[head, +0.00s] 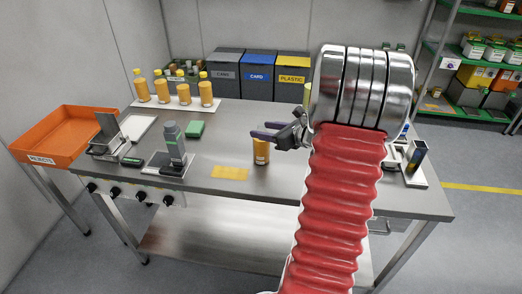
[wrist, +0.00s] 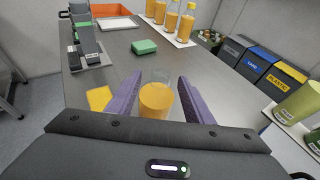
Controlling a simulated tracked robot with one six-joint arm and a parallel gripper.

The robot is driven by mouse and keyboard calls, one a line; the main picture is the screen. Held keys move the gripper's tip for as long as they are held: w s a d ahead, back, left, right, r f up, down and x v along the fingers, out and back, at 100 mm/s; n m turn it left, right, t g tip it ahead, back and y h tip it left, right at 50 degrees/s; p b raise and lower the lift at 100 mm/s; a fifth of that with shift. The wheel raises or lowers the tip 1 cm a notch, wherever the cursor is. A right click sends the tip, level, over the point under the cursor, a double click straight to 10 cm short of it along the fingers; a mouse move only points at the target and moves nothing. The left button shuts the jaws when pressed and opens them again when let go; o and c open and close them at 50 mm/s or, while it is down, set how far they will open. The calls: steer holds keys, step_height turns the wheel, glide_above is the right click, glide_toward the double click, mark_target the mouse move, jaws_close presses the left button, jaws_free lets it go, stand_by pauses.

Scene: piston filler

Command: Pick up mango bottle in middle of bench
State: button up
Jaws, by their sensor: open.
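The mango bottle (head: 261,153) stands upright near the middle of the steel bench, filled with orange liquid and with no cap visible. In the wrist view the bottle (wrist: 156,101) lies between the two purple fingers, with a visible gap on either side. My gripper (head: 262,131) is open at the bottle's upper part in the head view, and its spread fingers (wrist: 158,84) also show in the wrist view. The bottle's lower part is hidden by the gripper body in the wrist view.
Several capped orange bottles (head: 184,92) stand on a white strip at the back left. A yellow mat (head: 230,173), a green block (head: 195,130) and a grey device (head: 173,143) lie left of the bottle. An orange rejects tray (head: 66,135) is at the far left.

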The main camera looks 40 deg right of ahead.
stand_by(0.3)
steer(key=x, duration=0.5)
steer(key=shift+w, duration=0.15)
stand_by(0.5)
jaws_close()
stand_by(0.3)
stand_by(0.4)
